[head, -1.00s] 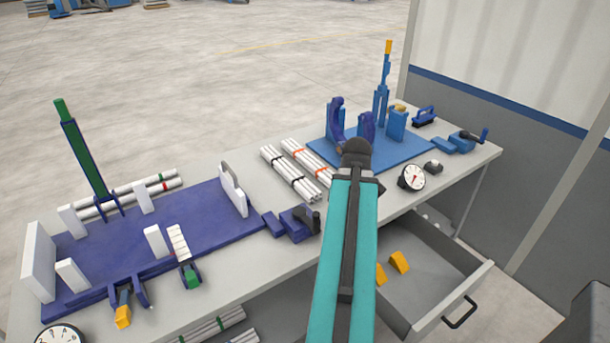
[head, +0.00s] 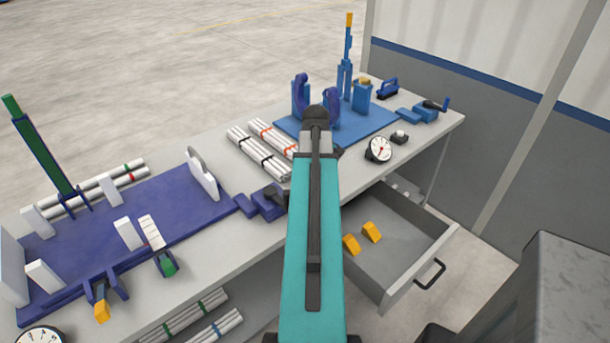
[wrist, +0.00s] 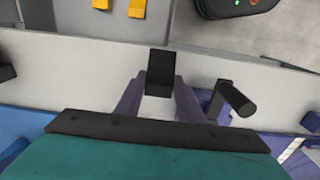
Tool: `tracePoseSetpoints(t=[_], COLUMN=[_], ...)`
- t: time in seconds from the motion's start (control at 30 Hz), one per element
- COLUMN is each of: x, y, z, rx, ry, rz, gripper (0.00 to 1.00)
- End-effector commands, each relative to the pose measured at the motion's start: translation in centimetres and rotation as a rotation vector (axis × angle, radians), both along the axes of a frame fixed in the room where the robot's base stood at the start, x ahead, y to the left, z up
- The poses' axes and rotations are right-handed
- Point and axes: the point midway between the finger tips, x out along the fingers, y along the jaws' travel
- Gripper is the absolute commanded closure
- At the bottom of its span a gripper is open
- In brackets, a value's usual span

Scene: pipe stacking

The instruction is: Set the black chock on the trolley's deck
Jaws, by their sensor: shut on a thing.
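The black chock (wrist: 160,68) is in the wrist view, between the two fingers of my gripper (wrist: 159,84). My gripper is shut on it and holds it over the front part of the bench, as seen from above. In the head view my arm hides both gripper and chock. I cannot make out the trolley's deck for certain. A grey, flat-topped block (head: 575,285) stands at the lower right of the head view, apart from the bench; I cannot tell whether it belongs to the trolley.
An open drawer (head: 395,262) with two yellow chocks (head: 361,238) juts from the bench. A purple vise (head: 267,203), white pipe bundles (head: 258,152), a blue fixture plate (head: 352,128) and a dial gauge (head: 379,149) are on top. Bare floor lies right of the drawer.

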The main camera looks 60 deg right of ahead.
Motion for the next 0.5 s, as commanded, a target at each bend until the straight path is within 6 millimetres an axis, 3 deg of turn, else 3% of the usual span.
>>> tracePoseSetpoints(t=[0.5], x=[4.4], y=[-4.2], z=[-0.4], rx=[0.000], ry=[0.000], rz=[0.000], gripper=[0.89])
